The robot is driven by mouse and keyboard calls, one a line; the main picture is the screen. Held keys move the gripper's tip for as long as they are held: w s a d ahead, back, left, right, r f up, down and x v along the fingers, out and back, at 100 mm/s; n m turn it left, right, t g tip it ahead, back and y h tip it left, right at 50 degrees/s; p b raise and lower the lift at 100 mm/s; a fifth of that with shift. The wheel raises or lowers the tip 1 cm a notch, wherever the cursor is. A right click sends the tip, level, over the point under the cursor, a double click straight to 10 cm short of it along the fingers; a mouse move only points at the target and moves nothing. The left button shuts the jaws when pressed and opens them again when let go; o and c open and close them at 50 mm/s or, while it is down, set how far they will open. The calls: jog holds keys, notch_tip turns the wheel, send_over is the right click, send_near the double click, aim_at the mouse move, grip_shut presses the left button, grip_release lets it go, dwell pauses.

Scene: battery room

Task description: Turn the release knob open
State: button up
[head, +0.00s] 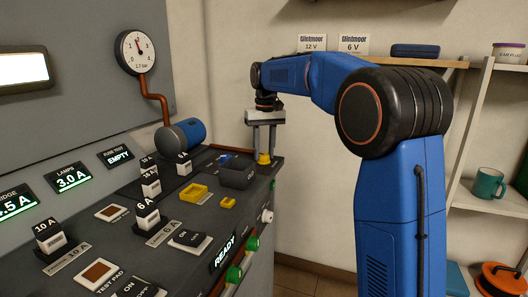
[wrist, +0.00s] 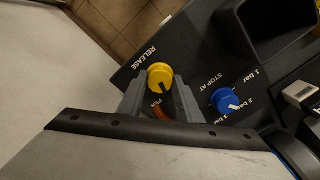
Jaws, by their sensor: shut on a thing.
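The yellow release knob (wrist: 159,75) stands on the dark panel beside the word RELEASE in the wrist view. A dark line on its top points toward the lower edge of the picture. The knob (head: 263,159) also shows at the far right corner of the console in the head view. My gripper (head: 264,146) points straight down over it, with its two grey fingers shut on the knob. In the wrist view my gripper (wrist: 159,92) has one finger on each side of the knob. The fingers hide part of the panel lettering.
A blue STOP AT knob (wrist: 226,101) with bar marks sits close beside the release knob. A dark open box (head: 237,176) stands nearby on the console. A pressure gauge (head: 136,51) hangs on the back panel. Tiled floor (wrist: 120,25) lies beyond the console edge.

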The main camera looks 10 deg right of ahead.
aim_at(265, 154)
jog(key=m, duration=0.5)
jog(key=shift+m, duration=0.3)
dwell(0.4)
jog(key=o, duration=1)
jog(key=shift+o, duration=0.2)
jog(key=shift+r, duration=0.15)
notch_tip(265, 154, up, 17)
jog(key=shift+s+d, duration=0.15)
jog(key=shift+d, duration=0.1)
jog(key=shift+s+r, duration=0.1)
